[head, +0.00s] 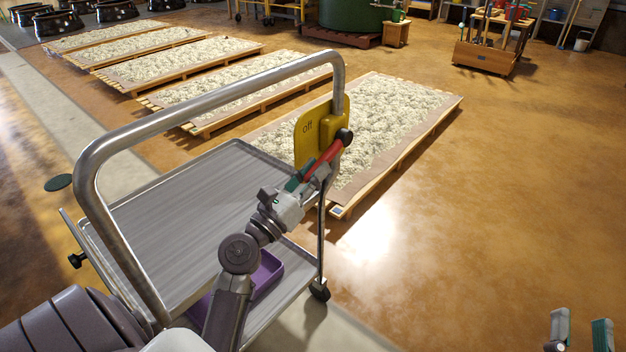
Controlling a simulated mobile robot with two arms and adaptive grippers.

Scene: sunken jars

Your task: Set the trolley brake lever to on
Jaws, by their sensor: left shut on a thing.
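The trolley (185,215) has a grey metal top tray and a tubular push handle (215,92). A yellow brake plate (308,130) is fixed at the handle's right post, and the word "off" shows on it. The red brake lever (327,155) slants up to the right and ends in a black knob (345,137). My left gripper (308,177) is shut on the lever's lower part, and its fingers hide that part. No "on" mark is visible. My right gripper (581,336) is at the bottom right, open and empty, well away from the trolley.
A purple bin (266,273) sits on the trolley's lower shelf, partly behind my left arm. Several wooden pallets of pale lumpy material, one of them close behind the trolley (390,115), stand on the floor. The brown floor at right (500,200) is clear.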

